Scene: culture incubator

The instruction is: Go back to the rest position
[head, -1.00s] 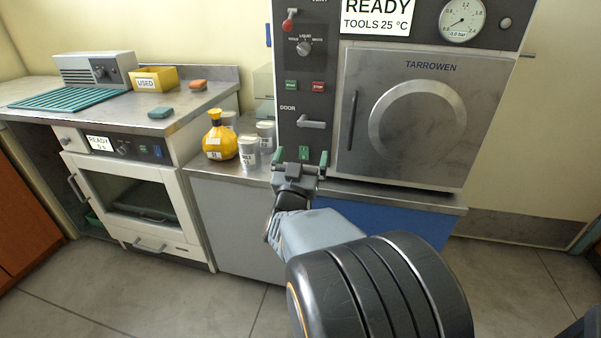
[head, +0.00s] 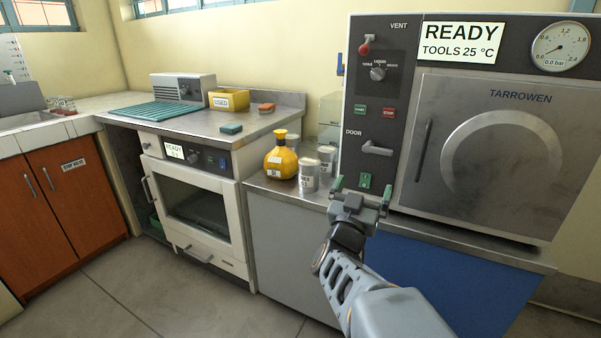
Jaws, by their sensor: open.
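My gripper (head: 361,190) is open and empty, its two green-tipped fingers spread apart. In the picture it lies in front of the lower control panel of the TARROWEN machine (head: 484,140), at the front edge of the metal counter. My arm reaches up to it from the bottom right. The machine's door is shut and its display (head: 462,43) reads READY, TOOLS 25 °C.
A yellow flask (head: 281,160) and metal cans (head: 309,176) stand left of my gripper. A white oven (head: 197,205) with a shut door is further left, below a yellow USED bin (head: 229,100) and a teal mat (head: 156,114). Floor (head: 120,290) is clear.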

